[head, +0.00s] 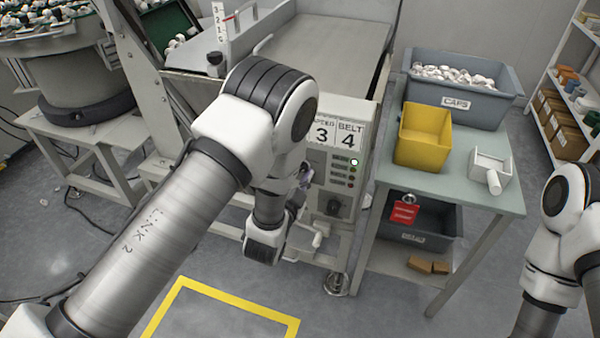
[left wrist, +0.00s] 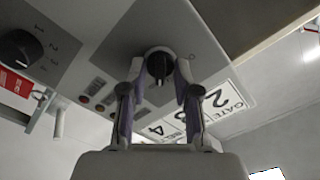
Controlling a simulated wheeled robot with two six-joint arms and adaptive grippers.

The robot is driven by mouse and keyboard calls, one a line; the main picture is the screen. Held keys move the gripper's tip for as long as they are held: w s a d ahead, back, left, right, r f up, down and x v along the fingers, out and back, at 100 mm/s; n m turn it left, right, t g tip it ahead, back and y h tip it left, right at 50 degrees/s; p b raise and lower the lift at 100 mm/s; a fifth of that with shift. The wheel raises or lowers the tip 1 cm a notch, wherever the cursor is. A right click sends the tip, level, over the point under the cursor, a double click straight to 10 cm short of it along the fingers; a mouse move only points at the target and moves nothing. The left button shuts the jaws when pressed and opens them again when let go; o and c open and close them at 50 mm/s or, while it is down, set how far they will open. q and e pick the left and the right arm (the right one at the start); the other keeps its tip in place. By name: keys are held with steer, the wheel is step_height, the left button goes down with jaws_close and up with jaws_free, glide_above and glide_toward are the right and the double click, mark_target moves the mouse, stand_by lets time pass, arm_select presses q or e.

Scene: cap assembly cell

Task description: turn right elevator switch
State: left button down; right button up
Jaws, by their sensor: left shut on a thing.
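The control panel (head: 318,196) stands below the number cards at the end of the belt machine. In the left wrist view, my left gripper (left wrist: 157,82) is shut on a black rotary knob (left wrist: 158,60) on the panel (left wrist: 118,42), one finger on each side of it. In the head view, my left gripper (head: 304,175) is partly hidden by my arm, and the held knob is hidden. A second black knob (head: 335,207) is free; it also shows in the left wrist view (left wrist: 20,47) with numbers around it. My right gripper is out of view.
A green lamp (head: 354,162) is lit above red ones. A side table (head: 450,187) at the right holds a grey caps bin (head: 455,102), a yellow bin (head: 423,135) and a white fixture (head: 489,172). A yellow floor marking (head: 240,309) borders clear floor.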

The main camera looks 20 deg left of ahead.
arm_select(q)
steer(key=c, duration=0.9)
jaws_free()
steer(key=shift+o, duration=0.2)
steer(key=shift+s, duration=0.1)
steer(key=s, duration=0.7)
steer(key=shift+a, duration=0.15)
steer(key=shift+s, duration=0.15)
